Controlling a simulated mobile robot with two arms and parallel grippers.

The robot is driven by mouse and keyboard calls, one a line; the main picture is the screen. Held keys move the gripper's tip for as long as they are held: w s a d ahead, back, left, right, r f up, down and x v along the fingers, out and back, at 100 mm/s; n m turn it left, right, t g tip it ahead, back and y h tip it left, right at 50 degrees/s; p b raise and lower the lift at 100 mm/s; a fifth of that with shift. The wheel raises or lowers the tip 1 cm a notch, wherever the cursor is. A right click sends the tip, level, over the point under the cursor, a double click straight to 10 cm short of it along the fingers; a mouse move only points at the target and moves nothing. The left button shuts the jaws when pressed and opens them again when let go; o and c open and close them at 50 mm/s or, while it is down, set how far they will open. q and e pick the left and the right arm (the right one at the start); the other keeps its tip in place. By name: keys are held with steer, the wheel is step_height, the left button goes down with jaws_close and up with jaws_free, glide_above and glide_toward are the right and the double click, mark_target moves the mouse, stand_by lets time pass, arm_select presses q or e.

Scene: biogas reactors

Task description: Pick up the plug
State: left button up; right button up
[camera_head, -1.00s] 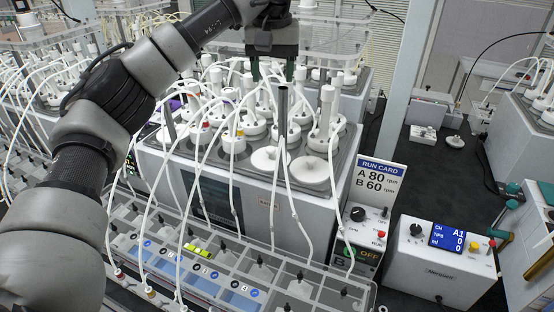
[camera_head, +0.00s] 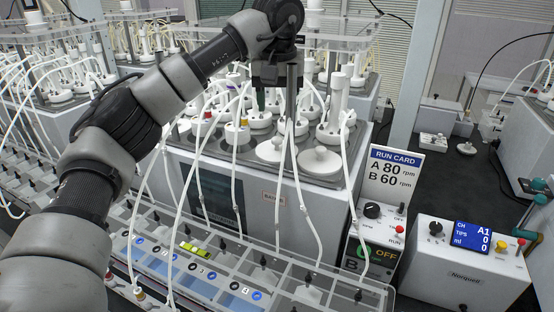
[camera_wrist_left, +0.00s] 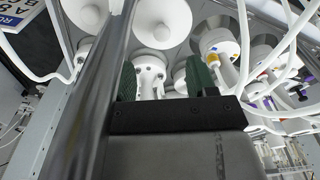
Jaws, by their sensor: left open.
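I cannot tell for sure which white part is the plug. White stoppered necks stand in the grey reactor block; one white neck (camera_wrist_left: 150,76) shows between my left gripper's green fingers in the left wrist view. My left gripper (camera_head: 270,98) is over the back part of the block, pointing down. It also shows in the left wrist view (camera_wrist_left: 163,82), open, its fingers on either side of that neck; contact cannot be told. White discs with knobs (camera_head: 320,161) sit at the block's front right. My right gripper is out of view.
A metal post (camera_head: 291,105) stands close to my left gripper. White tubes (camera_head: 300,200) loop over the block's front. A clear-walled tray (camera_head: 340,285) runs along the front. The run card (camera_head: 393,178) and a white control box (camera_head: 465,262) stand at the right.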

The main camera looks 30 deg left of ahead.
arm_select(q)
glide_above(277, 138)
steer(key=f, duration=0.4)
steer(key=shift+s+d+f, duration=0.2)
steer(key=shift+s+f, duration=0.05)
steer(key=shift+s, duration=0.1)
steer(key=f, duration=0.1)
steer(key=f+p, duration=0.1)
steer(key=f, duration=0.1)
steer(key=f+p, duration=0.1)
steer(key=f, duration=0.1)
steer(key=shift+w+a, duration=0.25)
steer(key=shift+w, duration=0.1)
steer(key=shift+f, duration=0.15)
steer(key=c, duration=1)
steer(key=shift+c, duration=0.2)
